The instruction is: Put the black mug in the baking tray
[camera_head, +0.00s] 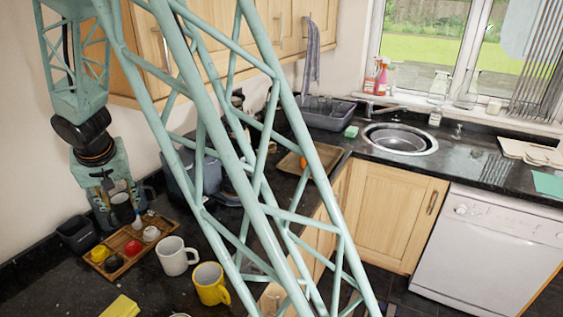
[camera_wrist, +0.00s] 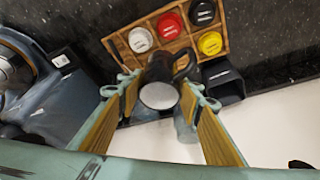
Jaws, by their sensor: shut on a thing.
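The black mug (camera_wrist: 157,70) is between the two fingers of my gripper (camera_wrist: 160,88) in the wrist view, with its handle toward the upper right and a pale round face toward the camera. My gripper is shut on it. In the head view my gripper (camera_head: 115,198) is at the left, close to the wall, above the back of the dark counter; the mug is hard to make out there. A flat brown tray (camera_head: 322,153), which may be the baking tray, lies on the counter before the sink, partly behind my lattice arm.
A wooden rack (camera_head: 147,258) of colour-lidded jars and a black container (camera_head: 77,235) are close to my gripper. A white mug (camera_head: 174,256) and a yellow mug (camera_head: 210,284) stand to the right. A blue-grey appliance (camera_head: 178,178) stands between my gripper and the brown tray.

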